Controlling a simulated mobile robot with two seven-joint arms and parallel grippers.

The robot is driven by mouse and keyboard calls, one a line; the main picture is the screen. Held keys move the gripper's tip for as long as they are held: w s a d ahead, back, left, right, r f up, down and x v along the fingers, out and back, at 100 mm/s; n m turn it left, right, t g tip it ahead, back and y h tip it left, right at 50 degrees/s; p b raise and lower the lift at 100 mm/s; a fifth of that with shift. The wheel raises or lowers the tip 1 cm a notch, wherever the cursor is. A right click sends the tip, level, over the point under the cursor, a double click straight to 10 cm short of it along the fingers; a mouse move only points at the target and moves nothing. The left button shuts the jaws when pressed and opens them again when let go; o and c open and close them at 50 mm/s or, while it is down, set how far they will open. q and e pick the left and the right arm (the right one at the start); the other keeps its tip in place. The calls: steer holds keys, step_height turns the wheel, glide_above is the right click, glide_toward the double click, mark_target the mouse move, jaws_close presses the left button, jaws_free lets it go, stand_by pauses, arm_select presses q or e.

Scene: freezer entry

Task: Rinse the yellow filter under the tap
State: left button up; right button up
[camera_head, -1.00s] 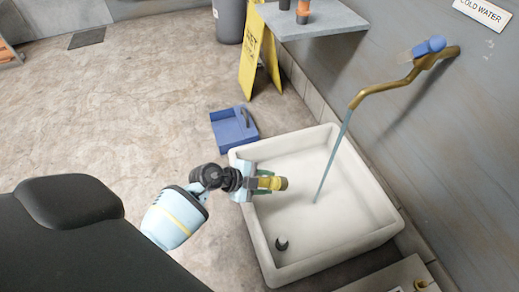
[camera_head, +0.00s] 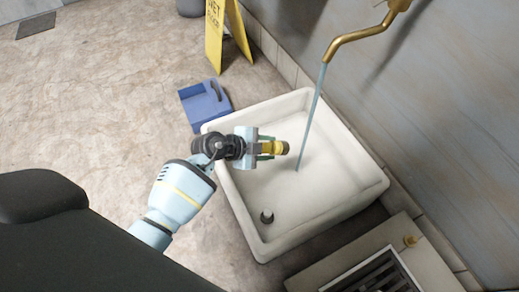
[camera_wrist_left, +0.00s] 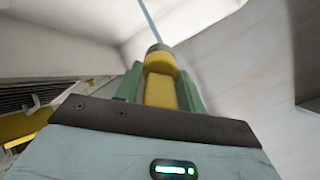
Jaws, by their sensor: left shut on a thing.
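The yellow filter (camera_head: 279,147) is a short cylinder with a darker end cap. My left gripper (camera_head: 266,147) is shut on it and holds it above the left part of the white sink (camera_head: 245,228). In the left wrist view the filter (camera_wrist_left: 160,88) stands between the green fingers. The brass tap (camera_head: 358,36) reaches out from the wall. A thin stream of water (camera_head: 308,130) runs from its spout into the sink. In the head view the filter's end is just left of the stream, with a small gap. My right gripper is not in view.
A blue dustpan-like tray (camera_head: 205,104) lies on the floor behind the sink. A yellow wet-floor sign (camera_head: 214,32) stands beyond it. A floor grate (camera_head: 374,280) in a pale curb is at the lower right. The wall (camera_head: 450,120) bounds the right side.

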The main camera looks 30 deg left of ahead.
mark_target(285, 143)
arm_select(q)
steer(key=shift+w+d, duration=0.95)
steer(key=shift+w, duration=0.25)
steer(key=shift+w+d, duration=0.95)
steer(key=shift+w, duration=0.2)
